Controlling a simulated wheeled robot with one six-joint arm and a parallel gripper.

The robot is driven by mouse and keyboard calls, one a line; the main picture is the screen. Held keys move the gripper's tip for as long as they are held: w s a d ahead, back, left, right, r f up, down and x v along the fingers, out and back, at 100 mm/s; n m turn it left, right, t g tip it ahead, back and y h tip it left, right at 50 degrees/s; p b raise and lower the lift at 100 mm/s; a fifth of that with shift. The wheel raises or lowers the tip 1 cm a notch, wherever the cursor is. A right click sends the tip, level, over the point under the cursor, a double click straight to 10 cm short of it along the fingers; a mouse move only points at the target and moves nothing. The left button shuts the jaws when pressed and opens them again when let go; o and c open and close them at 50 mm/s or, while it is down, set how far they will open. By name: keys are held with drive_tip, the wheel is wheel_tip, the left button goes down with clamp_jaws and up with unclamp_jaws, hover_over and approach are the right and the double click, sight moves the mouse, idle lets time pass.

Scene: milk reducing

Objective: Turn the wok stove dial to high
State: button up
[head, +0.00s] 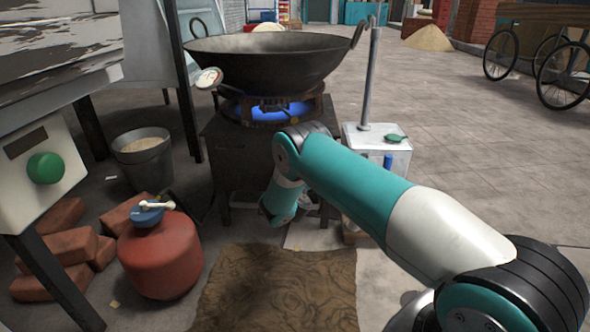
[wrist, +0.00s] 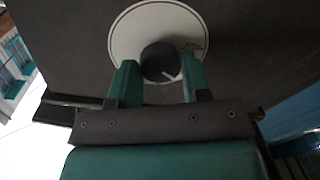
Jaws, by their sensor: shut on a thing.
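The wok stove (head: 222,150) stands ahead of me with a blue flame (head: 270,110) under the large dark wok (head: 265,60). In the wrist view, the dark round dial (wrist: 160,62) sits on a white disc (wrist: 128,33) on the stove's dark panel. A pale pointer mark on the dial points to the lower right. My gripper (wrist: 156,82) has its two green fingers on either side of the dial and is shut on it. In the head view my arm hides the dial and the fingertips.
A red gas canister (head: 160,258) and bricks (head: 70,245) are at the lower left, near a bucket (head: 143,158). A white box (head: 380,160) with a pole stands right of the stove. A brown mat (head: 275,290) lies in front. Paved floor at right is open.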

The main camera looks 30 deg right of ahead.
drive_tip(key=n+p, duration=0.1)
drive_tip(key=n, duration=0.4)
drive_tip(key=n+p, duration=0.1)
drive_tip(key=n, duration=0.4)
drive_tip(key=shift+a+g+h, duration=0.1)
drive_tip(key=shift+g+h, duration=0.2)
drive_tip(key=shift+g, duration=0.1)
idle(0.3)
drive_tip(key=o, duration=0.9)
drive_tip(key=shift+p+v, duration=8.8)
drive_tip(key=shift+p, duration=1.9)
